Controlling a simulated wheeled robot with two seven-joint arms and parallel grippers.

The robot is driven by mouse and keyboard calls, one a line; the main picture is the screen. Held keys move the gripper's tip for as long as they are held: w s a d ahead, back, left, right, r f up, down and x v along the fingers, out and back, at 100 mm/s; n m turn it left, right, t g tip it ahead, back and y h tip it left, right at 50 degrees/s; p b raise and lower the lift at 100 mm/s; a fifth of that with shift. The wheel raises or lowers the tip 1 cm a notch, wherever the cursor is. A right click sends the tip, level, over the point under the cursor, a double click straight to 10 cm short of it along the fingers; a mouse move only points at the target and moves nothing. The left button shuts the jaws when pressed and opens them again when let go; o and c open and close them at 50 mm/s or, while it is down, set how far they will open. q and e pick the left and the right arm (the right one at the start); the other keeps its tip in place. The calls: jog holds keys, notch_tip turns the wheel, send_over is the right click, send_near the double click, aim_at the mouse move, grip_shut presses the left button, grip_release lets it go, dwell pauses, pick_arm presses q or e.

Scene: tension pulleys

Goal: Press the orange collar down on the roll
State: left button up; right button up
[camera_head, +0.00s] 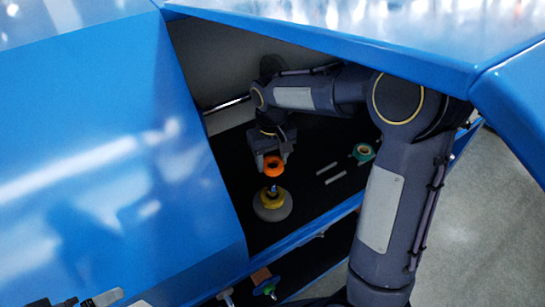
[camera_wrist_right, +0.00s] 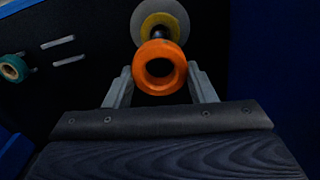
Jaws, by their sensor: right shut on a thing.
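The orange collar (camera_head: 273,167) is held in my right gripper (camera_head: 271,157), low in the open bay of the blue machine. The right wrist view shows the collar (camera_wrist_right: 145,55) between the two grey fingers of the gripper (camera_wrist_right: 161,82). The roll (camera_head: 272,207) stands below it, with a wide pale grey disc, a yellow part and a short dark shaft. The roll (camera_wrist_right: 150,22) also shows beyond the collar in the wrist view. I cannot tell whether the collar touches the shaft. My left gripper (camera_head: 95,300) seems to show, cut off, at the bottom left; its jaws are unclear.
A green ring-shaped part (camera_head: 364,152) and two pale bars (camera_head: 335,178) lie to the right on the dark bay floor. Blue panels (camera_head: 100,150) flank the bay at left and top. Several small coloured parts (camera_head: 263,281) sit on a lower level in front.

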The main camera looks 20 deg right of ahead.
aim_at(272, 183)
notch_tip(272, 183, down, 3)
jog(key=shift+w+b, duration=0.15)
jog(key=shift+b, duration=0.75)
jog(key=shift+f+b, duration=1.2)
jog(key=shift+f, duration=0.35)
jog(key=shift+f, duration=0.35)
jog(key=shift+f+b, duration=1.15)
jog(key=shift+f, duration=0.15)
jog(key=shift+f, duration=0.1)
jog(key=shift+f+b, duration=0.9)
jog(key=shift+f, duration=0.3)
